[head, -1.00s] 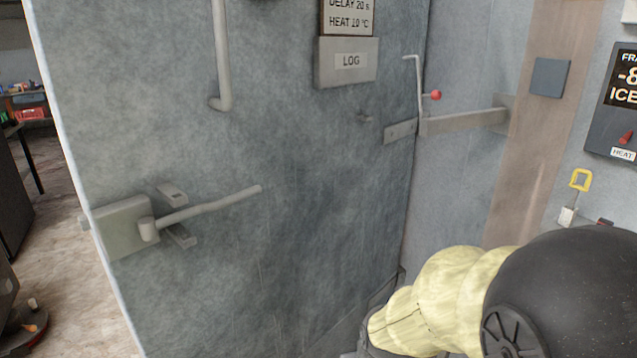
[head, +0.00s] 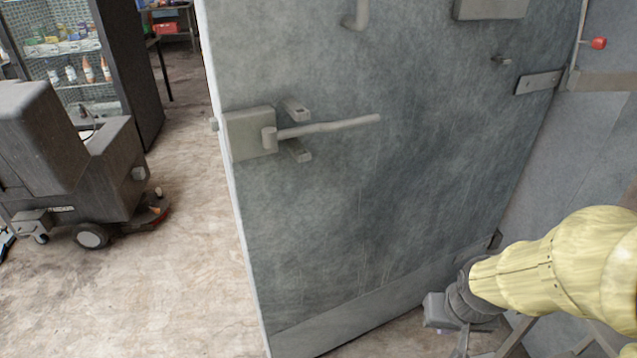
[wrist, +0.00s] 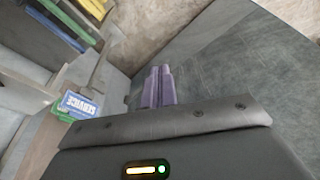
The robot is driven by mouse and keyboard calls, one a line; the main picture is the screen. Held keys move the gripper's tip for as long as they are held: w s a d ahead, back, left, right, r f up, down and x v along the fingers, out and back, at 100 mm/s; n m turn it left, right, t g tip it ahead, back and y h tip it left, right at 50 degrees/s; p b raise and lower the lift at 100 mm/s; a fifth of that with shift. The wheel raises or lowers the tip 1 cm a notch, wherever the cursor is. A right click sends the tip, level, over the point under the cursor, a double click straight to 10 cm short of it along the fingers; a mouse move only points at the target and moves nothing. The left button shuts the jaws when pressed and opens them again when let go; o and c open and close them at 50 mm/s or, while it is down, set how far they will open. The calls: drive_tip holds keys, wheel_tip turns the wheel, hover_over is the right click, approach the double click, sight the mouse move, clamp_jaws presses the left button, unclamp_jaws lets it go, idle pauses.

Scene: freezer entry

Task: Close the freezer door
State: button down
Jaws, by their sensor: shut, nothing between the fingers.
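The freezer door (head: 330,210) is a large grey slab standing open across the middle of the head view, its free edge at the left and its hinge side at the right. A lever handle (head: 330,127) on a square plate sits near the free edge. My gripper (wrist: 158,78) shows in the wrist view as two purple fingers held together, with nothing between them. The grey door surface fills the right of that view, and contact cannot be told. In the head view my arm enters from the lower right, low and to the right of the handle.
A floor-cleaning machine (head: 75,170) stands at the left, with a shelf of bottles (head: 70,50) behind it. Bare floor (head: 190,270) lies between the machine and the door. A red-knobbed lever (head: 598,43) is at the upper right. A blue service box (wrist: 78,105) shows in the wrist view.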

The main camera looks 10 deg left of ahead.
drive_tip(key=w+a+r+n+t+y+b, duration=0.1)
drive_tip(key=w+a+n+t+y, duration=0.2)
drive_tip(key=w+n, duration=0.5)
drive_tip(key=w+a+r+n+t+y, duration=0.1)
drive_tip(key=w+a+n+t, duration=0.2)
drive_tip(key=w+a+n, duration=0.5)
drive_tip(key=s+a+r+n+g+y, duration=0.1)
drive_tip(key=a+r+n+g+y, duration=0.1)
drive_tip(key=a+n+y, duration=0.4)
drive_tip(key=s+a+r+n+g+y+b, duration=0.1)
drive_tip(key=a+r+n+g+y, duration=0.2)
drive_tip(key=n, duration=0.9)
drive_tip(key=a+g+y, duration=0.1)
drive_tip(key=a+y, duration=0.2)
drive_tip(key=y, duration=0.2)
drive_tip(key=shift+r+g, duration=0.3)
drive_tip(key=shift+g, duration=0.1)
approach(269, 203)
drive_tip(key=s+a, duration=0.3)
drive_tip(key=w+a, duration=0.2)
drive_tip(key=shift+w, duration=0.4)
drive_tip(key=shift+w+a, duration=0.35)
drive_tip(key=shift+w, duration=0.1)
